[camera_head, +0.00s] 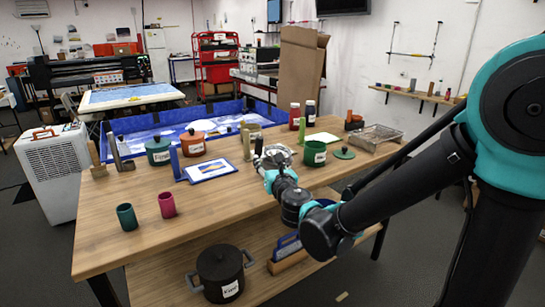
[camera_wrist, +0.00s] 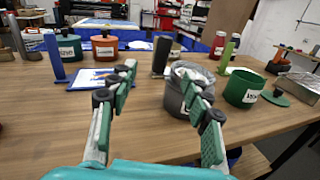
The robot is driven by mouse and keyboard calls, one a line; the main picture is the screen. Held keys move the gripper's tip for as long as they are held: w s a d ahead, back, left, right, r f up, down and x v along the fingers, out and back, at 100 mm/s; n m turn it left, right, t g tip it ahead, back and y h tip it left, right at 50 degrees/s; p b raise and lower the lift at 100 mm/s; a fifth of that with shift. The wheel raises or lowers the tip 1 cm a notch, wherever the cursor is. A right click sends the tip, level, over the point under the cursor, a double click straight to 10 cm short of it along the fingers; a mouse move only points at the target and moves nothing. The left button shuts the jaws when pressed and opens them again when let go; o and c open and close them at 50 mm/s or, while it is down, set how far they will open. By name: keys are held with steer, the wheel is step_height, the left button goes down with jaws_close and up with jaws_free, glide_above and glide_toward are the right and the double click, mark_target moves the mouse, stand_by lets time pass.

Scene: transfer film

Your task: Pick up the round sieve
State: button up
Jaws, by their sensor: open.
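A round grey vessel with a pale, shiny, mesh-like top (camera_wrist: 175,98) stands on the wooden table in the wrist view. It is probably the round sieve, but I cannot tell for sure. Its top also shows in the head view (camera_head: 283,151), just beyond my gripper (camera_head: 268,166). In the wrist view my gripper (camera_wrist: 155,70) is open, with nothing between its green-padded fingers. The right finger overlaps the vessel and hides part of it; whether they touch is unclear.
A green pot (camera_head: 315,154) stands close right of the vessel, with a green lid (camera_head: 344,153) beside it. A framed picture (camera_head: 210,170) lies to the left. A rectangular wire tray (camera_head: 375,136) is at the right. The table's front left is mostly clear except two cups (camera_head: 127,217).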

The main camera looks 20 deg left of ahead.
mark_target(260, 144)
steer(key=x, duration=0.9)
steer(key=shift+w, duration=0.4)
steer(key=shift+r+x, duration=0.15)
steer(key=shift+x, duration=1.2)
steer(key=shift+r+x, duration=0.1)
steer(key=shift+x, duration=1.2)
steer(key=shift+w+d, duration=0.1)
steer(key=shift+d, duration=0.05)
jaws_close()
